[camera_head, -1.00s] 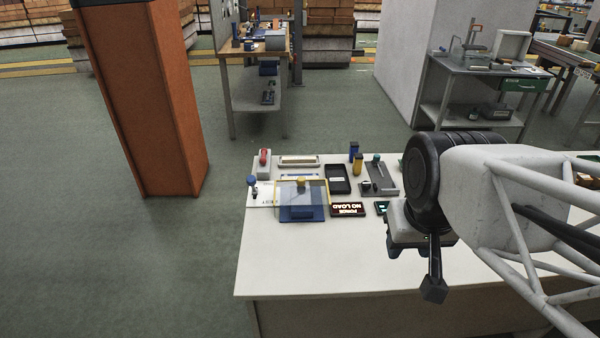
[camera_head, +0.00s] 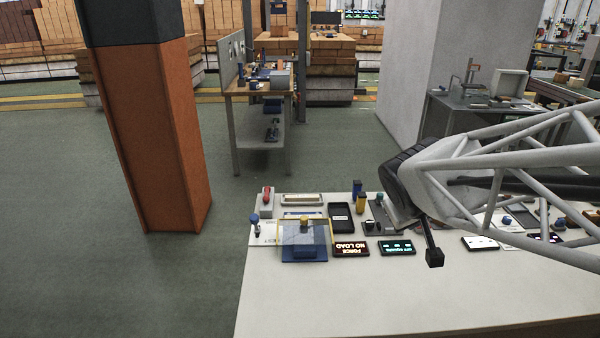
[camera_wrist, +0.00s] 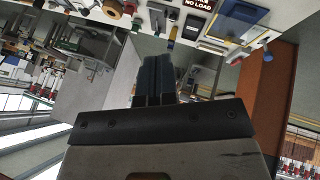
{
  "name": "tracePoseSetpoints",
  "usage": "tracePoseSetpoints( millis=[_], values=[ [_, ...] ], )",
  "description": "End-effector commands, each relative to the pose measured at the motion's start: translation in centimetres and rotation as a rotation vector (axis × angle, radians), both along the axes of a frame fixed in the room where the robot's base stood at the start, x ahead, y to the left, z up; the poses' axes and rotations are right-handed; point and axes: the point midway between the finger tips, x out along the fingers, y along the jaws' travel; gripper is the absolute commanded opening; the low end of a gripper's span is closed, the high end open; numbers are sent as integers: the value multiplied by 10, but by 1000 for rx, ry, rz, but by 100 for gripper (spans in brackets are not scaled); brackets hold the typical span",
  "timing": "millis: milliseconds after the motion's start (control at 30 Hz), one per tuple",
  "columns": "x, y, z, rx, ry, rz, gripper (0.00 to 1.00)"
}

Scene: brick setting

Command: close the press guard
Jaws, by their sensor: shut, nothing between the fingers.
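The press guard (camera_head: 304,234) is a clear panel with a yellow edge, over a blue base (camera_head: 291,256) at the left of the white table. A brownish knob (camera_head: 304,222) shows at its top edge; I cannot tell the guard's exact angle. In the wrist view the blue base with a yellow edge (camera_wrist: 241,20) shows at the top, beyond the fingertips. My gripper (camera_wrist: 154,62) has its two dark fingers together, empty and apart from the press.
Force display (camera_head: 351,249) and a green-lit display (camera_head: 397,247) stand right of the press. A blue-topped knob (camera_head: 254,219) and a red-topped device (camera_head: 267,200) are at its left and back. The table front (camera_head: 330,300) is clear.

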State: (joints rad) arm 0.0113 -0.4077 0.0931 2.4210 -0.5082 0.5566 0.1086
Motion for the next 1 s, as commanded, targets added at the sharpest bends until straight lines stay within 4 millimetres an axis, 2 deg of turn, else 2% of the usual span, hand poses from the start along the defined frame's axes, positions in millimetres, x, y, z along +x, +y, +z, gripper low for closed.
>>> tracePoseSetpoints(
  millis=[100,467,700,1000],
  values=[
    [34,-2,-2,-56,-39,73,0],
    [130,9,-18,-177,-142,340,0],
    [184,28,-40,-214,-183,548,0],
    [237,59,-83,-211,-198,829,0]
  ],
)
